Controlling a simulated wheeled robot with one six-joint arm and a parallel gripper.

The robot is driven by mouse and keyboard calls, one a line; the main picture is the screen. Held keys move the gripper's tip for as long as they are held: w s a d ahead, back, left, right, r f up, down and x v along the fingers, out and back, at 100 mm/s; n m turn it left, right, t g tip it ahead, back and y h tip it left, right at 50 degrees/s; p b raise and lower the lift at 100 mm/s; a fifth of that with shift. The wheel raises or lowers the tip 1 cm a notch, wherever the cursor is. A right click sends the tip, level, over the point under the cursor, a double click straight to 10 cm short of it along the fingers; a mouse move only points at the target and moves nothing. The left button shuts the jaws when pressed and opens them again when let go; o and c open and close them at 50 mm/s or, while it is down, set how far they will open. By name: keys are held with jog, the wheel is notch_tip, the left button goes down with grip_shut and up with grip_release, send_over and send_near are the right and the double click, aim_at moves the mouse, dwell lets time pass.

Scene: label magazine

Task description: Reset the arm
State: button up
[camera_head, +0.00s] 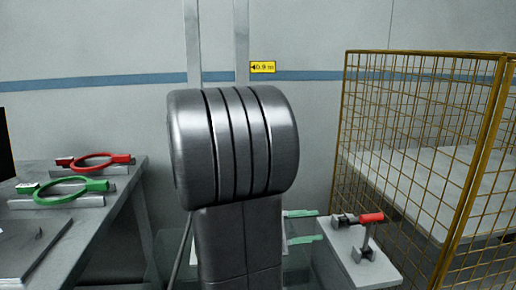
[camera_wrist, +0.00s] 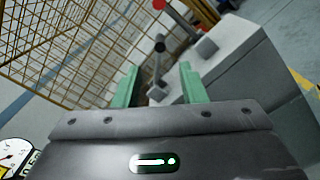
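My gripper (camera_head: 303,226) shows in the camera_head view only as two green fingers, just right of my large grey arm link, which hides the rest of it. In the camera_wrist view my gripper (camera_wrist: 158,82) has its two green fingers spread apart, with nothing held between them. A pale block (camera_head: 345,265) stands just right of the fingers and carries a grey lever fixture with a red handle (camera_head: 371,217). The camera_wrist view shows this block (camera_wrist: 235,60) beyond the fingers, with a dark part of the fixture (camera_wrist: 157,66) seen between them; I cannot tell any contact.
A yellow mesh cage (camera_head: 425,140) stands at the right around a pale surface. A grey bench (camera_head: 125,190) at the left bears a red ring tool (camera_head: 95,161) and a green ring tool (camera_head: 70,190). A yellow sign (camera_head: 262,67) hangs on the back wall. A round gauge (camera_wrist: 12,152) shows in the camera_wrist view.

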jog(key=d, duration=0.4)
jog(key=w+d, duration=0.1)
jog(key=d, duration=0.6)
jog(key=shift+w+d+r, duration=0.3)
jog(key=shift+w+r, duration=0.05)
jog(key=shift+w+a+r+n+p, duration=0.1)
jog(key=shift+w+r+n+p, duration=0.1)
jog(key=shift+n+p, duration=0.6)
jog(key=shift+w+p, duration=0.1)
jog(key=shift+p, duration=0.3)
jog(key=shift+f, duration=0.1)
